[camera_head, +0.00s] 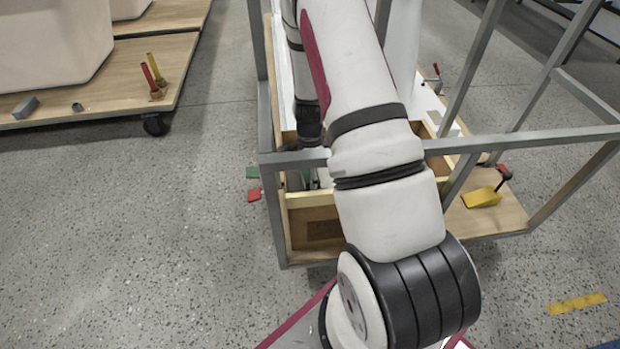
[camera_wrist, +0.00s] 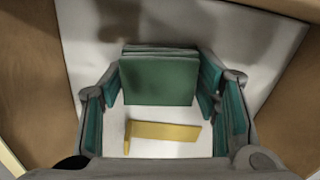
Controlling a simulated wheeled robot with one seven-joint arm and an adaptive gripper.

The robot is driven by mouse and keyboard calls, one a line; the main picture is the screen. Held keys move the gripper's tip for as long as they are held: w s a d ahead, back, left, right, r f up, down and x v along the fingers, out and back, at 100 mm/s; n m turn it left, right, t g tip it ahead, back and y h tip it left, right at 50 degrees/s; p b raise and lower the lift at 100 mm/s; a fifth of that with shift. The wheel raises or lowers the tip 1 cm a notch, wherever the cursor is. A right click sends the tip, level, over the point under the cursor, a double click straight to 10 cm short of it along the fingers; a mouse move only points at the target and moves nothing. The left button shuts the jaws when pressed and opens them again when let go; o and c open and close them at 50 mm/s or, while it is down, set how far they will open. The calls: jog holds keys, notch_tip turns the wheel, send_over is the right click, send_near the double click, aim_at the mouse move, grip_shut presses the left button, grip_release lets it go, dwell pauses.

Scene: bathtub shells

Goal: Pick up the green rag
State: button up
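The green rag (camera_wrist: 158,82) shows in the wrist view as a folded, stacked rectangle on a pale surface. It lies between the fingertips of my gripper (camera_wrist: 160,78). My gripper is spread wide, with one teal-padded finger on each side of the rag. The fingertips are close to the rag's left and right edges; I cannot tell whether they touch it. In the head view my arm reaches down into a wooden box (camera_head: 310,240) inside a metal frame. The arm and frame hide most of my gripper there, and I cannot make out the rag.
A yellow bracket-like piece (camera_wrist: 165,131) lies just below the rag in the wrist view. Brown box walls (camera_wrist: 35,75) stand close on both sides. Grey metal frame bars (camera_head: 275,190) surround my arm. A wooden cart (camera_head: 180,55) stands at left, with clear floor between.

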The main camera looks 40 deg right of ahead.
notch_tip(320, 180, up, 18)
jog(key=p, duration=0.7)
dwell(0.4)
